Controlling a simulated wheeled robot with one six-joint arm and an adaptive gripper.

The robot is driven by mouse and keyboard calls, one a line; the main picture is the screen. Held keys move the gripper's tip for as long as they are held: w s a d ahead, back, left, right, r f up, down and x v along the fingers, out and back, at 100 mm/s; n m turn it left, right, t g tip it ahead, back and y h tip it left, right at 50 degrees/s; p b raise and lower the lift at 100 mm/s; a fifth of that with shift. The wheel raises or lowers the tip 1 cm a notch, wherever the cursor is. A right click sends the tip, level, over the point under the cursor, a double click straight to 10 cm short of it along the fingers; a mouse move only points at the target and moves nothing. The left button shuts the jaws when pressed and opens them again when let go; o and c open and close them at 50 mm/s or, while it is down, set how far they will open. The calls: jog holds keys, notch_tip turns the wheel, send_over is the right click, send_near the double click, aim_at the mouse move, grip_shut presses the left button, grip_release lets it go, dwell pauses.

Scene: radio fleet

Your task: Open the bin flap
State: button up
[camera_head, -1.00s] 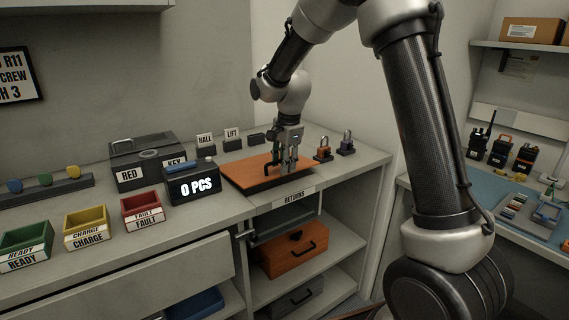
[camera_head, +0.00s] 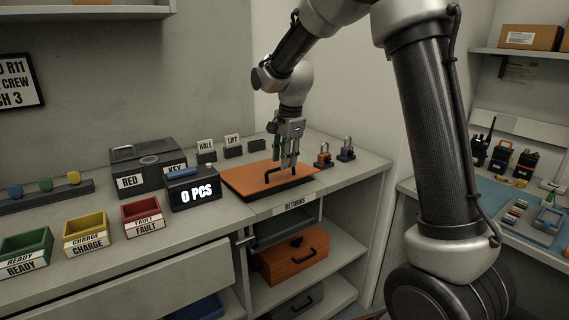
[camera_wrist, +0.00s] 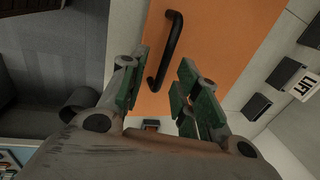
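The bin flap is an orange panel (camera_head: 246,177) set in the counter top above a RETURNS label (camera_head: 295,204). It lies flat or nearly flat, with a dark edge along its front. Its black bar handle (camera_head: 306,171) stands up from it and also shows in the wrist view (camera_wrist: 168,50). My gripper (camera_head: 285,163) points down over the flap, close to the handle. In the wrist view its green-padded fingers (camera_wrist: 160,92) are spread apart with nothing gripped. The handle shows beyond and between them; I cannot tell whether they touch it.
A black key box (camera_head: 147,170) and a 0 PCS display (camera_head: 194,190) stand left of the flap. Padlocks (camera_head: 346,150) stand to its right, and HALL and LIFT signs (camera_head: 232,141) behind. Coloured bins (camera_head: 86,238) line the counter's left. An orange case (camera_head: 292,257) sits below.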

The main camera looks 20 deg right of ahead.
jog(key=shift+s+r, duration=0.15)
jog(key=shift+r, duration=2.2)
